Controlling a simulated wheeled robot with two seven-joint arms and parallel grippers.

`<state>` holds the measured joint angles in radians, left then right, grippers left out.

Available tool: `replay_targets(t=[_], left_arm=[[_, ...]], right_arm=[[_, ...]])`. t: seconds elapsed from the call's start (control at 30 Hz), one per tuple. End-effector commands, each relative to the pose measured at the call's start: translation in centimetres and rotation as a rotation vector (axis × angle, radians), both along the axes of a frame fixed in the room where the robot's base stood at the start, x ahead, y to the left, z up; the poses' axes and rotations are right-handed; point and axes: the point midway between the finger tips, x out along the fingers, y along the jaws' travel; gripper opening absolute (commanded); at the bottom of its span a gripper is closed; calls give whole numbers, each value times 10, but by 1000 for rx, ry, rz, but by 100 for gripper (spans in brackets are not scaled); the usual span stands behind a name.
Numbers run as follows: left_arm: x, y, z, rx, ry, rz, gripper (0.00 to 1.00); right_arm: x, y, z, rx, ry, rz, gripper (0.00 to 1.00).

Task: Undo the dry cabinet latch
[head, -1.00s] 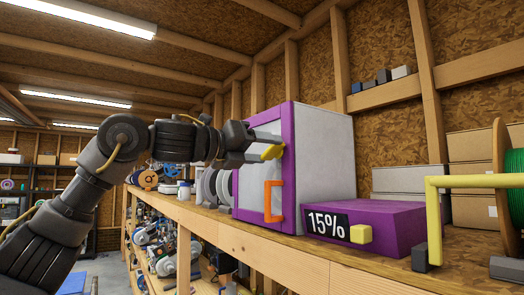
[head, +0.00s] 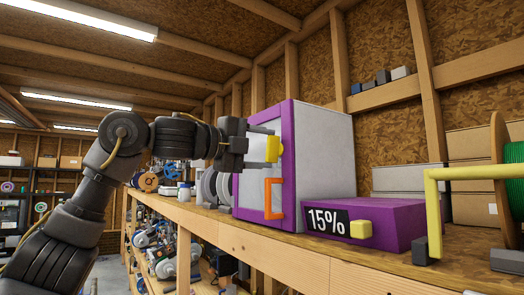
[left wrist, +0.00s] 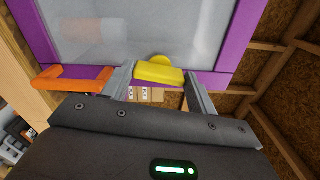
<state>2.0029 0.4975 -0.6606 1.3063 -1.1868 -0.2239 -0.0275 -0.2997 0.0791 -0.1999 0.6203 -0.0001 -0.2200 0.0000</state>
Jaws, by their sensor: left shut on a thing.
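The dry cabinet (head: 325,160) is a pale box with a purple-framed door and a greyish window, standing on the wooden shelf. The door looks closed. Its yellow latch (head: 273,149) sits on the right part of the door frame, above the orange handle (head: 273,200), and now stands upright. My left gripper (head: 266,148) is shut on the latch, with one finger above and one below. In the left wrist view the latch (left wrist: 158,73) lies between the two fingers, and the orange handle (left wrist: 72,78) is to the left. My right gripper is not in view.
A purple box (head: 385,222) with a 15% display and a yellow knob stands right of the cabinet. A yellow bracket (head: 434,215) and a green spool (head: 512,195) are farther right. White spools (head: 212,187) stand left of the cabinet.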

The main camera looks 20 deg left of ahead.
Motion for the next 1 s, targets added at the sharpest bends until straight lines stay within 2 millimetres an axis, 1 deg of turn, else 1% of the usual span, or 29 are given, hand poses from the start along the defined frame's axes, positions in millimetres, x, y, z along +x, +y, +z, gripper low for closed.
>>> replay_targets(t=[0.13, 0.37, 0.93, 0.97, 1.0], left_arm=[[0, 0, 0, -65, 51, 0, 35], [0, 0, 0, -124, 99, 0, 35], [0, 1, 0, -143, 116, 1, 35], [0, 0, 0, -143, 116, 1, 62], [0, 0, 0, -142, 117, 1, 67]], right_arm=[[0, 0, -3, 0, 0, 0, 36], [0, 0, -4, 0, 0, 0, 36], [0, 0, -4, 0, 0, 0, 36], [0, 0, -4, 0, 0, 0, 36], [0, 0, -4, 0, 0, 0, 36]])
